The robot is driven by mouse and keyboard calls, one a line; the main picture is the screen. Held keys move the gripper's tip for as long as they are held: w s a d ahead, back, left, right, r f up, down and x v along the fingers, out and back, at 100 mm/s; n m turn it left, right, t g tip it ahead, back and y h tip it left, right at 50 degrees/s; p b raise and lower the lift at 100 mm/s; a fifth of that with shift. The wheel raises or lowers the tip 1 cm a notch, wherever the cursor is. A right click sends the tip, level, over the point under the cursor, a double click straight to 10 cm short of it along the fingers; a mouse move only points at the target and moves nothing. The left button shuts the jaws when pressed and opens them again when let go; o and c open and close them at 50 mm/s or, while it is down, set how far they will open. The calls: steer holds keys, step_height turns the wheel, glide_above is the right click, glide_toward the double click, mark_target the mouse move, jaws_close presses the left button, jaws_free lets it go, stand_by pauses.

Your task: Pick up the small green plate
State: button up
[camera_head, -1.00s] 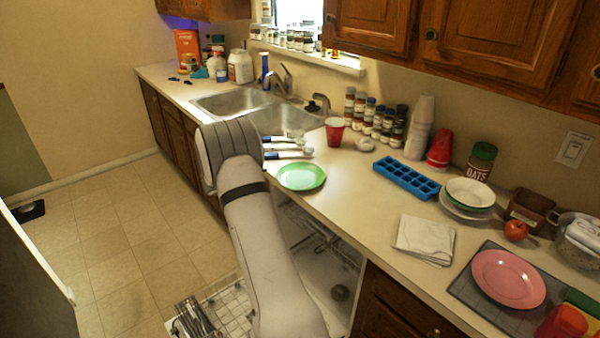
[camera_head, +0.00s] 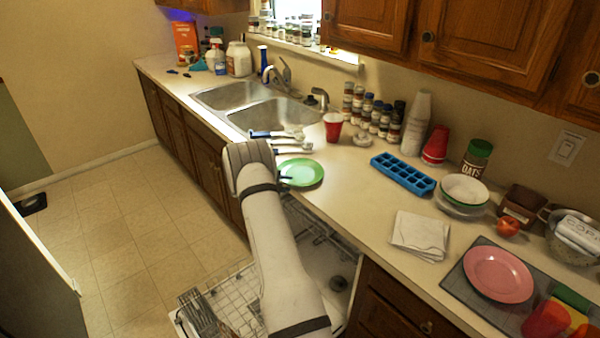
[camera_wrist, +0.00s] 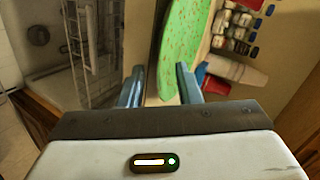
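The small green plate (camera_head: 301,173) lies on the counter near its front edge, right of the sink. My gripper (camera_head: 284,178) is at the plate's left edge, mostly hidden behind my arm in the head view. In the wrist view the two blue fingers of my gripper (camera_wrist: 158,84) are spread apart. The green plate (camera_wrist: 184,45) shows edge-on between them, nearer the right finger, with a gap to the left finger. I cannot tell whether a finger touches it.
Brushes (camera_head: 290,147) lie just behind the plate, with a red cup (camera_head: 333,126) beyond. A blue ice tray (camera_head: 403,173) and a folded cloth (camera_head: 420,235) are to the right. The open dishwasher rack (camera_head: 225,300) is below the counter edge. Bare counter lies right of the plate.

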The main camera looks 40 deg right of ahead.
steer(key=shift+c, duration=0.5)
jaws_close()
